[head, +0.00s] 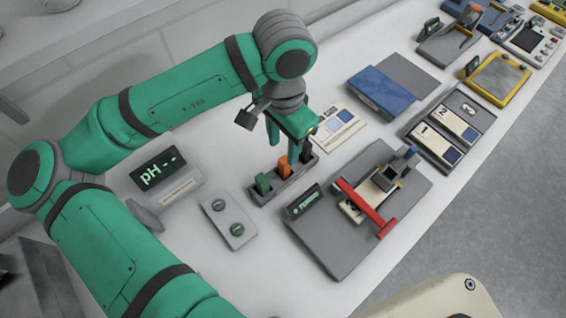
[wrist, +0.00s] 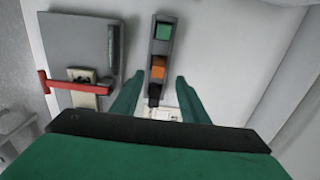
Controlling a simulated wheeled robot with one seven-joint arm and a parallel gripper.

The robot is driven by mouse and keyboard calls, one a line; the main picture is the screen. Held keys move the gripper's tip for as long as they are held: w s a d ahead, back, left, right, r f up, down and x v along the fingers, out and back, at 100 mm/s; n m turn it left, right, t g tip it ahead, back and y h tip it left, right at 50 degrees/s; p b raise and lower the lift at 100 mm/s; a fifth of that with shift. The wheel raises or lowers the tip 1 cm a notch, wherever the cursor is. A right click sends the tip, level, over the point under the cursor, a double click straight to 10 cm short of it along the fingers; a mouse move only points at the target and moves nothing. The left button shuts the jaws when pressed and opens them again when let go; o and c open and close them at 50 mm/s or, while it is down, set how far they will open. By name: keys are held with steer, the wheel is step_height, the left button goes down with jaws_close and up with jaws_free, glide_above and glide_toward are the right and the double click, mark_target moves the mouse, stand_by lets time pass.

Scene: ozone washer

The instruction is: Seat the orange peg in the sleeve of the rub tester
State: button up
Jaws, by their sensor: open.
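The orange peg (head: 284,167) stands upright in the middle slot of a dark grey rack (head: 256,199), between a green peg (head: 262,183) and a black peg (head: 307,152). My gripper (head: 285,148) is open and points down above the rack. In the wrist view, its fingers (wrist: 159,80) lie on either side of the rack line, with the orange peg (wrist: 158,68) between the tips or just past them; contact is not visible. The rub tester (head: 328,247) is a grey plate with a red bar (head: 362,208) and a dark square sleeve (head: 388,178), which looks empty.
A pH meter (head: 166,172) and a small two-button box (head: 229,222) stand left of the rack. A white card (head: 338,127) and a blue-grey device (head: 382,92) lie behind it. Bare white bench separates the rack and tester narrowly.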

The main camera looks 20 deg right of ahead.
mark_target(285, 160)
steer(key=shift+s+f, duration=0.15)
steer(key=shift+f, duration=3.25)
steer(key=shift+d, duration=0.1)
jaws_close()
